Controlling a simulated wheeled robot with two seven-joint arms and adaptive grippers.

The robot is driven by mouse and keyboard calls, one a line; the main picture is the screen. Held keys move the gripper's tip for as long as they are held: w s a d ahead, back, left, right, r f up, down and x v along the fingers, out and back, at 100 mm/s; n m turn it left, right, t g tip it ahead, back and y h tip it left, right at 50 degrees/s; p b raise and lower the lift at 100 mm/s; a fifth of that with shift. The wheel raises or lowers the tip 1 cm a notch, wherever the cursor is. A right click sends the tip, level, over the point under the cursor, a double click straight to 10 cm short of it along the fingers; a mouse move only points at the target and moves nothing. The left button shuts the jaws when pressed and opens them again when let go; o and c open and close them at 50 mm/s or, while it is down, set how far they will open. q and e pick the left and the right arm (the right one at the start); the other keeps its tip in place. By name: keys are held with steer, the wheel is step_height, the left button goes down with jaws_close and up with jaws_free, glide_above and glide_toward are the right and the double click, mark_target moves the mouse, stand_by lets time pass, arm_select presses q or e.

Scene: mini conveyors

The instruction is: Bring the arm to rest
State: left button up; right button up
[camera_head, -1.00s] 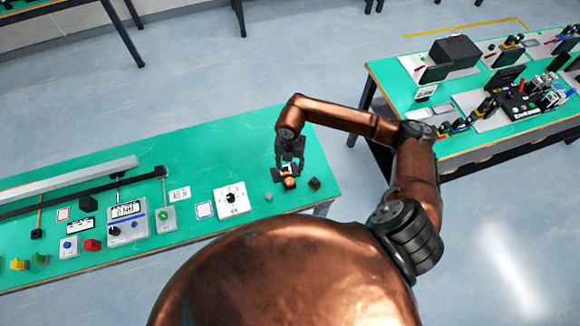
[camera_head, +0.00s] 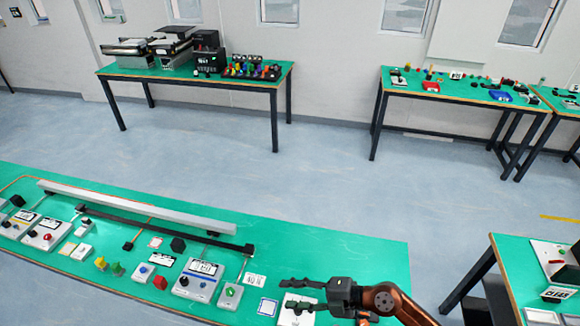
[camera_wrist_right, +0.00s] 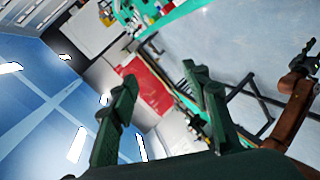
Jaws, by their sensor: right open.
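My right arm (camera_head: 385,300), copper-coloured, comes in at the bottom right of the head view. Its dark right gripper (camera_head: 285,295) points left above the green conveyor table (camera_head: 350,262), near the white box with a dark knob. In the right wrist view the two fingers of the right gripper (camera_wrist_right: 160,95) stand apart with nothing between them, and the room and ceiling show beyond.
The table holds a long grey conveyor rail (camera_head: 150,207), control boxes (camera_head: 197,280) and small coloured blocks (camera_head: 160,282). Other green-topped tables stand at the back (camera_head: 190,77) and right (camera_head: 515,270). Open blue-grey floor (camera_head: 330,180) lies between them.

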steer(key=w+d+r+m+t+y, duration=0.1)
steer(key=w+d+r+m+t, duration=0.25)
steer(key=r+t, duration=0.3)
steer(key=w+d+r+m+t, duration=0.3)
steer(key=r+m+t, duration=0.2)
steer(key=r, duration=0.3)
steer(key=w+d+m+t+h, duration=0.45)
steer(key=d+m+h, duration=0.25)
steer(key=d+m, duration=0.3)
steer(key=s+d+f+m+g+h, duration=0.3)
steer(key=d+f+m+h, duration=0.15)
steer(key=d+f, duration=0.4)
steer(key=s+d+f+m+g+h, duration=0.2)
steer(key=s+d+f+m+h, duration=0.15)
steer(key=d+f+h, duration=0.4)
steer(key=s+d+f+m+g+y, duration=0.25)
steer(key=s+f+g, duration=0.85)
steer(key=s+f, duration=0.9)
steer(key=s+a+f+n+g+y+b, duration=0.1)
steer(key=s+f, duration=0.2)
steer(key=f, duration=1.3)
steer(key=s+a+f+y+b, duration=0.1)
steer(key=s+f+b, duration=0.1)
steer(key=f, duration=1.4)
steer(key=s+f+g+b, duration=0.1)
steer(key=s+f, duration=1.7)
steer(key=shift+s+n, duration=0.35)
steer(key=shift+n, duration=0.05)
